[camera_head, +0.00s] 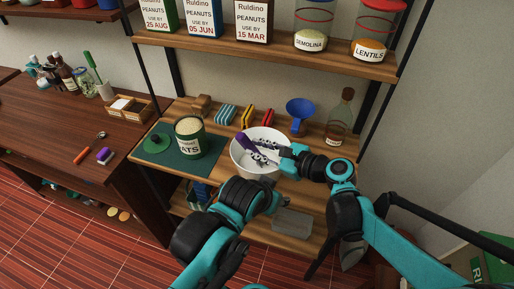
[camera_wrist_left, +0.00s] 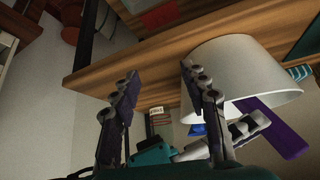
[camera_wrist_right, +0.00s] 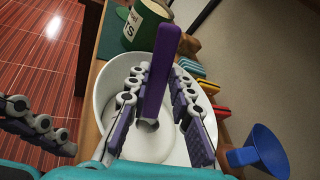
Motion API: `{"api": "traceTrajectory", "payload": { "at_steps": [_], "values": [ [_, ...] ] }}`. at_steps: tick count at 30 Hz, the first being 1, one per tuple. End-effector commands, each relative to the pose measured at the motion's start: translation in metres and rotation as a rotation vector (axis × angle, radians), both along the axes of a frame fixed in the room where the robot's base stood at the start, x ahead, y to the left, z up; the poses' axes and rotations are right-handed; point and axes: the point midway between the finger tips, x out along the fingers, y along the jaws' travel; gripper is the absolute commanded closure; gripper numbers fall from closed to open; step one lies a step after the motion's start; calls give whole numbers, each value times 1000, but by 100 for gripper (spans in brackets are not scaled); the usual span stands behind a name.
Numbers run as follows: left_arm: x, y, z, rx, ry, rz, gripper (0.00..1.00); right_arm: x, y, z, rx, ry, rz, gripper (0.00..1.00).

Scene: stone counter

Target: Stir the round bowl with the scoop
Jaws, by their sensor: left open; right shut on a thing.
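The round white bowl (camera_head: 240,156) stands on the wooden shelf, in the middle of the head view. It also shows in the right wrist view (camera_wrist_right: 104,88) and at the right of the left wrist view (camera_wrist_left: 228,65). My right gripper (camera_wrist_right: 152,88) is over the bowl, shut on the purple handle of the scoop (camera_wrist_right: 158,66). The scoop's lower end is inside the bowl, partly hidden by the fingers; contact with the bottom is unclear. My left gripper (camera_wrist_left: 158,85) is open and empty, in front of the bowl and apart from it.
A green oats canister (camera_head: 189,140) stands on a dark green mat (camera_head: 180,170) left of the bowl. A blue funnel (camera_head: 300,112) and a brown bottle (camera_head: 341,118) stand behind right. A grey block (camera_head: 293,222) lies below in front.

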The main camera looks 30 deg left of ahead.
Motion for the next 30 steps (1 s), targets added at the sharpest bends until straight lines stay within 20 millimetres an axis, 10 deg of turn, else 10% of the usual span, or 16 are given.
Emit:
{"api": "traceTrajectory", "payload": {
  "at_steps": [30],
  "values": [
    [0,0,69,0,0,0,55,-27,29,85,0,0,0,100]
  ]
}}
